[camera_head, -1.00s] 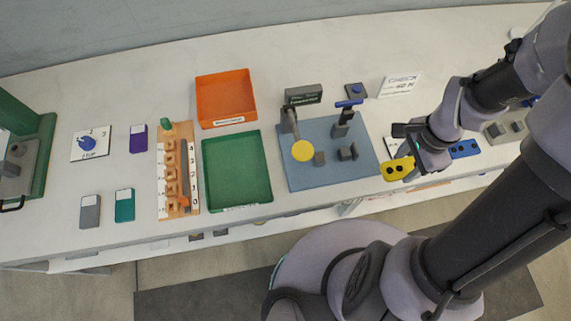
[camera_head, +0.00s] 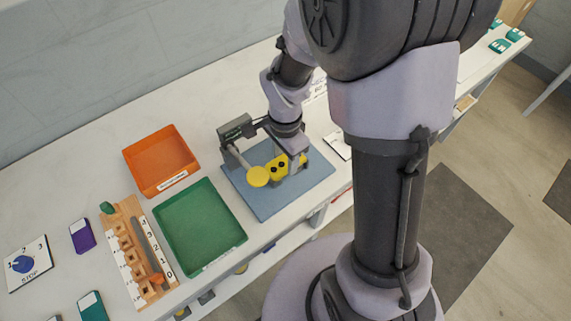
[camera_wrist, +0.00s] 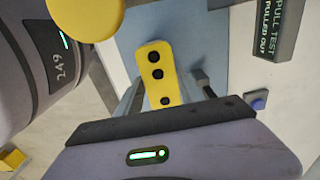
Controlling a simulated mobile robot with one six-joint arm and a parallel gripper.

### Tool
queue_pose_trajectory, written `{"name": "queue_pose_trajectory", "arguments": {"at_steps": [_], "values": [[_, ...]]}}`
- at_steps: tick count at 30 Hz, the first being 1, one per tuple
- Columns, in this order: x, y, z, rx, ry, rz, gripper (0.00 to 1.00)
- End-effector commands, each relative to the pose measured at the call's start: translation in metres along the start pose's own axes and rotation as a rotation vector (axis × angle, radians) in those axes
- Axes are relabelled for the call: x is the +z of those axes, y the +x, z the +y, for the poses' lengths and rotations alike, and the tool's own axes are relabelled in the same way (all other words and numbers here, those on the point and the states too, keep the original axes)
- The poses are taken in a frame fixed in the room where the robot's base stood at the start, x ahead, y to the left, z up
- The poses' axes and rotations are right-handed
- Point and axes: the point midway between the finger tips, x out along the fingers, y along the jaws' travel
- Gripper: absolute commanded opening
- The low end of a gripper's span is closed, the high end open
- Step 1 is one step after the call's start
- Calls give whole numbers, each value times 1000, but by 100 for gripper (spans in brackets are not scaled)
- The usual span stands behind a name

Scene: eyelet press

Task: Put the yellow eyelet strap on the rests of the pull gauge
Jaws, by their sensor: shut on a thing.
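The yellow eyelet strap (camera_head: 279,168) has dark eyelets and is held in my gripper (camera_head: 296,161) over the blue-grey base plate of the pull gauge (camera_head: 262,207). In the wrist view the strap (camera_wrist: 157,70) points away from my gripper (camera_wrist: 165,97), its near end between the two fingers. The gauge's yellow disc (camera_head: 258,177) is just left of the strap. The gauge's rests are hidden behind the strap and gripper, so I cannot tell whether the strap touches them.
A display reading "PULL TEST" (camera_wrist: 275,28) stands beside the plate. A green tray (camera_head: 238,238) and an orange bin (camera_head: 128,152) lie to the left. A wooden rack (camera_head: 130,240) stands further left. A blue button (camera_wrist: 258,103) is near the gripper's right side.

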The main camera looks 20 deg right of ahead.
Motion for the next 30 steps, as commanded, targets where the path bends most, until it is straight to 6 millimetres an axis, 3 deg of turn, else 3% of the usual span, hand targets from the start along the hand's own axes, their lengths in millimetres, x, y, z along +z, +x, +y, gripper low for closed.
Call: {"name": "queue_pose_trajectory", "arguments": {"at_steps": [1, 3, 13, 14, 17, 26, 30], "values": [[0, 19, 2, 5, 1, -1, 6], [0, 27, 1, 3, 2, -1, 6], [-1, 29, 1, 1, 1, 0, 6], [-1, 28, 1, 1, 1, 0, 48], [-1, 27, 1, 1, 1, 0, 66], [-1, 25, 1, 1, 1, 0, 66], [-1, 0, 0, -2, 1, 0, 66]]}}
